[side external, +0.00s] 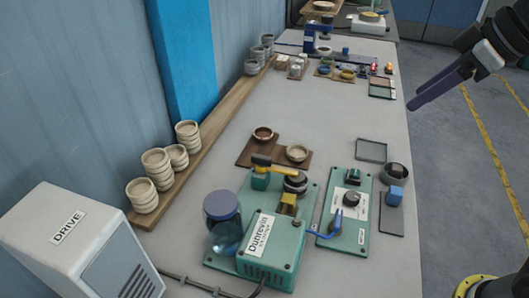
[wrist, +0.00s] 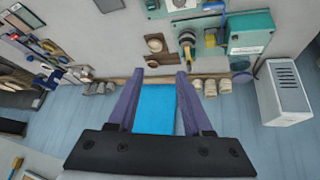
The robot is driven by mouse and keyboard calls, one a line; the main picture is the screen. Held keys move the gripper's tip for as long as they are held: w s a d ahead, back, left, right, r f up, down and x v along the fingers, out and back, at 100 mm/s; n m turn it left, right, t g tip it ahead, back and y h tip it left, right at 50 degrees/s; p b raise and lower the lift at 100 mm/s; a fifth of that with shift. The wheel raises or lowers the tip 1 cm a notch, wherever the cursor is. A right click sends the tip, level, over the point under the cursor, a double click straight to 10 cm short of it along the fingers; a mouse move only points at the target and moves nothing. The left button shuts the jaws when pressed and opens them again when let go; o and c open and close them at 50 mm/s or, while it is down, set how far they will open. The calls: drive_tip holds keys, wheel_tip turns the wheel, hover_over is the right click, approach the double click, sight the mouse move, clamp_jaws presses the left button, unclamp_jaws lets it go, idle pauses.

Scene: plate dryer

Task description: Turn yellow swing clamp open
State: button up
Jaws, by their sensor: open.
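The yellow swing clamp (side external: 262,161) is a yellow arm on a teal post, on the teal machine base (side external: 225,255). Its arm lies roughly level and points toward a dark round part (side external: 295,182). A second yellow block (side external: 288,200) stands by the teal box labelled Dunrevin (side external: 268,250). In the wrist view the machine is upside down at the top, and a small yellow part (wrist: 211,38) shows there; I cannot tell which. My gripper (side external: 411,106) is high at the right, well away from the clamp. In the wrist view my gripper (wrist: 160,73) is open and empty.
A glass jar with a blue lid (side external: 222,220) stands left of the teal box. Stacked cups (side external: 155,165) line the wall shelf, and a DRIVE box (side external: 85,240) is at front left.

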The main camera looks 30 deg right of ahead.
drive_tip(key=w+a+n, duration=0.2)
drive_tip(key=w+a, duration=0.3)
drive_tip(key=w, duration=0.2)
drive_tip(key=n+g+y, duration=0.1)
drive_tip(key=n+g, duration=0.1)
drive_tip(key=g, duration=0.1)
hover_over(262, 156)
drive_tip(key=s+d, duration=0.4)
wheel_tip(262, 156, down, 9)
drive_tip(key=x, duration=1.3)
drive_tip(key=shift+s+a, duration=0.1)
drive_tip(key=shift+a, duration=0.2)
drive_tip(key=shift+c, duration=0.2)
clamp_jaws()
